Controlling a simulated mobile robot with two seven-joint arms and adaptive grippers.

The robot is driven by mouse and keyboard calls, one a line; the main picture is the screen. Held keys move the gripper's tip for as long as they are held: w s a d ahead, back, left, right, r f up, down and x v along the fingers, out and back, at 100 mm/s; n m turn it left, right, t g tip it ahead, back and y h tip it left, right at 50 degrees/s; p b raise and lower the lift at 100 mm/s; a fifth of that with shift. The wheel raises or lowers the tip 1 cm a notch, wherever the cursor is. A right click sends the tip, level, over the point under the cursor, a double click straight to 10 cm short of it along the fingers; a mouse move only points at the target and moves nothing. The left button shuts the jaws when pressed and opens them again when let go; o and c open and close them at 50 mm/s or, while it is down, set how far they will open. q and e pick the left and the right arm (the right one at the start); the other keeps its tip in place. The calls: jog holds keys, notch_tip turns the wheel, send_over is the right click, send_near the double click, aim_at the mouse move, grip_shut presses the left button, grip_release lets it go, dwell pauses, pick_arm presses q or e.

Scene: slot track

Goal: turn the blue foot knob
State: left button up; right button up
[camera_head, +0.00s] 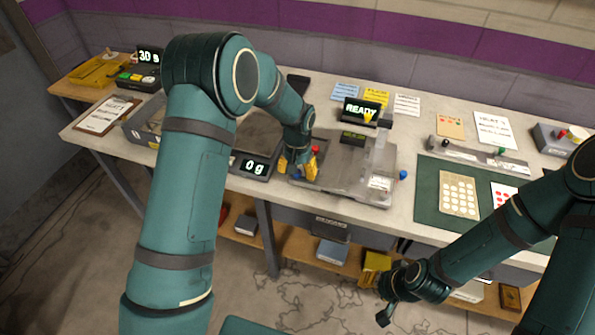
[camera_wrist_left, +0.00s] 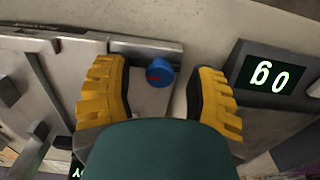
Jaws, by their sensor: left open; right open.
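A small round blue knob (camera_wrist_left: 161,72) with a red mark on it sits at the edge of the grey metal device (camera_head: 340,165). My left gripper (camera_head: 298,172) is over the device's left front corner, with its yellow fingers pointing down. In the left wrist view its open fingers (camera_wrist_left: 158,88) stand on either side of the knob, with a gap on both sides. In the head view the fingers mostly hide this knob. A second blue knob (camera_head: 403,174) shows at the device's right side. My right gripper (camera_head: 386,300) is open and empty, low in front of the table.
A scale with a "0 g" display (camera_head: 255,166) stands close to the left of the device. A lit "READY" display (camera_head: 362,110) stands behind it. A green mat (camera_head: 430,185) with cards lies to the right. The floor in front is clear.

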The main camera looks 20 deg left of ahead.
pick_arm(q)
notch_tip(320, 180, up, 12)
jog(key=shift+f, duration=0.25)
jog(key=shift+s, duration=0.1)
dwell(0.5)
